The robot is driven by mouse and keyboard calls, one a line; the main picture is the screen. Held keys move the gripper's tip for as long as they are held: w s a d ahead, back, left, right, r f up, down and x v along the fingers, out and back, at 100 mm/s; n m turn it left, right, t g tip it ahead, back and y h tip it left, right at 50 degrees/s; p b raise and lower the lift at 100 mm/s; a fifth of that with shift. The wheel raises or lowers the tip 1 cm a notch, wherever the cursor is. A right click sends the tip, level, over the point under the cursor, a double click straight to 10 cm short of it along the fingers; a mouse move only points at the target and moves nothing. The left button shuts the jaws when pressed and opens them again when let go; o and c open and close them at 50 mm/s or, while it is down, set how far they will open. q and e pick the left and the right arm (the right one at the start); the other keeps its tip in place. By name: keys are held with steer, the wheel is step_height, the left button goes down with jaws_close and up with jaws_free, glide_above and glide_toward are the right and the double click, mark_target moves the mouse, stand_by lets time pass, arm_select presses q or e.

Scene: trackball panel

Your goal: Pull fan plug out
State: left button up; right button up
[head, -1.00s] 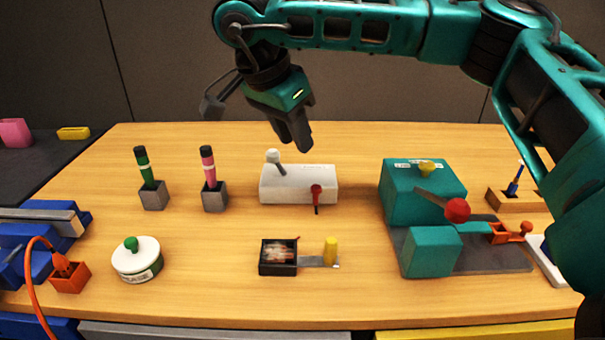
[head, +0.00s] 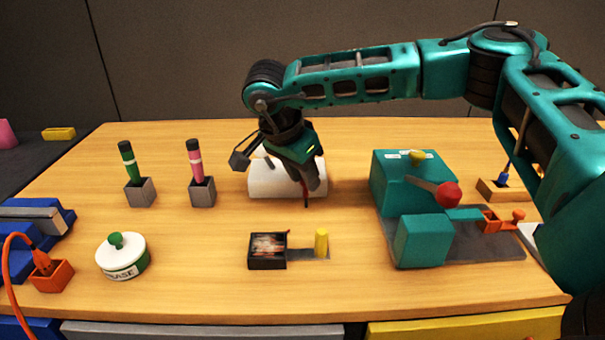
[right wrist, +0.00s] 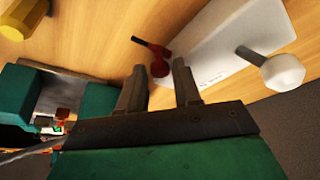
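An orange plug (head: 41,262) with an orange cable stands in an orange socket block (head: 52,277) at the front left of the table; I cannot tell whether this is the fan plug. My right gripper (head: 312,187) is far from it, low over the white box (head: 262,180) and partly hiding it. In the right wrist view the fingers (right wrist: 159,68) are apart and empty, with the box's red lever (right wrist: 157,62) just beyond the gap. I cannot tell whether they touch it. A white knob (right wrist: 283,72) shows on that box. My left gripper is not in view.
A teal box (head: 388,185) with a red-knobbed lever (head: 447,194) stands to the right. Green (head: 126,162) and pink (head: 195,165) pens stand in grey holders. A white round tin (head: 123,258) and a black box (head: 267,251) sit in front. Table between them is clear.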

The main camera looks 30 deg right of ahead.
jaws_close()
stand_by(0.4)
